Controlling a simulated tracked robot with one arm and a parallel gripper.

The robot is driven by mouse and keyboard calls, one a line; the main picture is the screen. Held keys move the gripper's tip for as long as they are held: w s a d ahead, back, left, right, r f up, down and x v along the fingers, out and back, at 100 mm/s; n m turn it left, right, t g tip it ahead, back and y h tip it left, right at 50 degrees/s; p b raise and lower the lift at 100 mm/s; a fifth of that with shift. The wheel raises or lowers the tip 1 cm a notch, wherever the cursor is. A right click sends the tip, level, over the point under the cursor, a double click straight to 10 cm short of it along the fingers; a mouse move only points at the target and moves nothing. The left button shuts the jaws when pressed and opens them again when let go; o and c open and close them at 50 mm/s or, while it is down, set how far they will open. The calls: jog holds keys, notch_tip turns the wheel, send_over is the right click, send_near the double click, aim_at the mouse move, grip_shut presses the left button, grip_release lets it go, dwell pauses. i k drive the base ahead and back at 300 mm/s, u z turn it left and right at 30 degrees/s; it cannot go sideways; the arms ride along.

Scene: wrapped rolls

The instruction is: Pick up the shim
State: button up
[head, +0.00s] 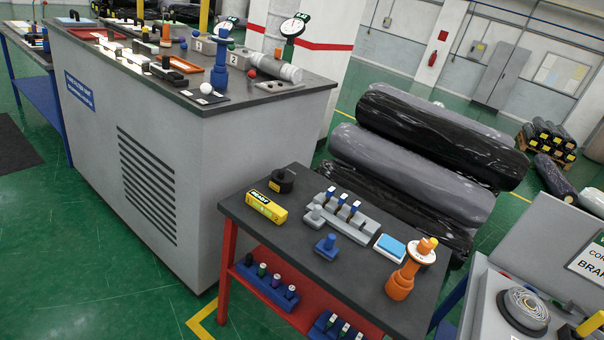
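I cannot tell for sure which thing is the shim. On the small dark-topped table (345,275) stands a grey rack (350,228) holding several blue-topped upright pieces. A small blue block with a knob (326,246) sits in front of it. A flat blue piece (391,244) lies in a white tray to the rack's right. A yellow box (266,206) and a black round piece (282,182) are at the table's left. An orange stand with a white disc (402,281) is at its right. My gripper is not in view.
A large grey cabinet (180,170) with many small tools on top stands at left. Wrapped rolls (405,160) are piled behind the small table. A grey console (495,300) is at lower right. Green floor (110,285) is open at lower left.

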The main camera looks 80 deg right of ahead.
aim_at(330, 191)
jog(key=i, duration=1.65)
jog(key=z, duration=3.55)
jog(key=i, duration=1)
jog(key=z, duration=0.05)
